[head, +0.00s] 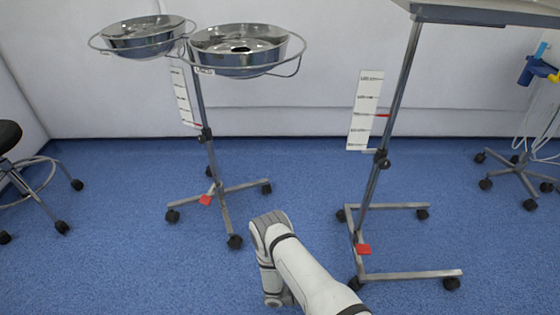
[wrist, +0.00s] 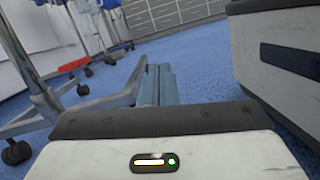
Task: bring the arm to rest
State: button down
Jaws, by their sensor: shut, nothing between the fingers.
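My gripper (wrist: 160,70) shows in the wrist view as two grey-blue fingers side by side, closed together with nothing between them. It points out over the blue floor, and a metal stand leg appears close to its left in the picture. In the head view my white arm (head: 300,268) reaches in from the bottom edge and bends at a joint. My gripper cannot be made out in that view.
A two-basin stand (head: 215,150) is left of my arm, with a basin (head: 240,62) on top. A wheeled tray stand (head: 375,190) is close on the right. A stool (head: 30,175) is far left, and another wheeled base (head: 520,170) far right. Blue floor lies between them.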

jog(key=w+a+r+m+g+y+p, duration=0.15)
jog(key=r+m+y+p, duration=0.35)
jog(key=r, duration=1)
jog(key=w+r+m+g+y+p, duration=0.15)
jog(key=r+p, duration=0.55)
jog(key=r, duration=0.8)
jog(key=w+r+m+g+y+p, duration=0.2)
jog(key=w+r+y+p, duration=0.3)
jog(key=r, duration=1)
jog(key=s+r+m+t+y+p, duration=0.2)
jog(key=s+r+p, duration=0.3)
jog(key=r, duration=0.9)
jog(key=s+a+r+m+t+y+p, duration=0.1)
jog(key=s+r+t+y+p, duration=0.3)
jog(key=r+p, duration=0.5)
jog(key=s+r+m+t+y+p, duration=0.3)
jog(key=s+r+p, duration=0.4)
jog(key=r, duration=1.4)
jog(key=shift+a+p, duration=0.25)
jog(key=shift+p, duration=0.3)
